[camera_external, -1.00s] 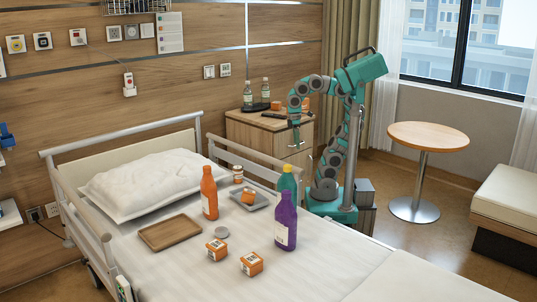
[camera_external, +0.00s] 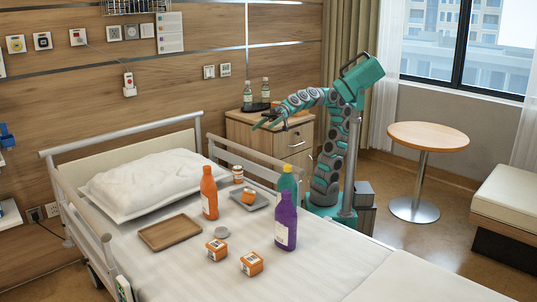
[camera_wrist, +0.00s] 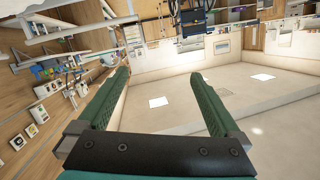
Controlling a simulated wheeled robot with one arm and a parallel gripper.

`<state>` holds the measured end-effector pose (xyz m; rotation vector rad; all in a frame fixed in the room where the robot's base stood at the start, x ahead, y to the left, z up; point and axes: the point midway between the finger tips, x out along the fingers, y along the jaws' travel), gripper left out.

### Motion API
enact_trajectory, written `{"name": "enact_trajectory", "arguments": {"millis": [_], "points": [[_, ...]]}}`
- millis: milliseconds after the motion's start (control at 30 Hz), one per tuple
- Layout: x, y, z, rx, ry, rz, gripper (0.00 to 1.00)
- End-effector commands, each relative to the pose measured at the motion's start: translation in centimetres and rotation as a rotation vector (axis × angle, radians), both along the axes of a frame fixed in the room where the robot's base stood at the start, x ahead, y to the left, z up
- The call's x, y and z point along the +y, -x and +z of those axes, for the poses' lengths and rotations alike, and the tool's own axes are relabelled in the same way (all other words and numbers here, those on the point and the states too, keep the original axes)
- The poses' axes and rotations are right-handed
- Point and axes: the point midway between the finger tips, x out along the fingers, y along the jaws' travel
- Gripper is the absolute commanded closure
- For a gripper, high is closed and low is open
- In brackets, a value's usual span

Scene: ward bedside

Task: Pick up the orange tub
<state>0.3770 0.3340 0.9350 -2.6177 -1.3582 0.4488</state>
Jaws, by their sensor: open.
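Two small orange tubs with pale labels, the left one (camera_external: 216,250) and the right one (camera_external: 252,264), stand on the bed near its front. A similar orange piece (camera_external: 249,197) lies on a grey tray (camera_external: 236,204) farther back. Which of them is the orange tub meant, I cannot tell. My gripper (camera_external: 262,122) is raised in the air, in line with the bedside cabinet's top and well away from the tubs on the bed. In the wrist view my gripper (camera_wrist: 160,78) is open with nothing between its two green fingers; no tub is recognisable there.
On the bed are an orange bottle (camera_external: 209,194), a purple bottle (camera_external: 286,224), a green bottle (camera_external: 288,180), a small jar (camera_external: 238,173) and a brown tray (camera_external: 170,233). The side rail (camera_external: 255,160) lies between my base and the bed. The cabinet (camera_external: 262,138) bears bottles.

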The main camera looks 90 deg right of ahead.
Motion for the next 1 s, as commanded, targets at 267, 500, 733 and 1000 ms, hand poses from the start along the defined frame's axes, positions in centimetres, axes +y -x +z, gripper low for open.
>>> {"name": "enact_trajectory", "arguments": {"millis": [267,500,733,1000], "points": [[1.0,-3.4,3.2,-0.091,-0.232,-0.216,0.0],[-1.3,-6.3,-1.4,-0.05,-0.215,-0.504,0.0],[-4.3,-6.5,-8.8,0.013,-0.031,-0.73,0.0],[-6.9,-5.1,-14.2,0.045,0.162,-0.858,0.0]]}}
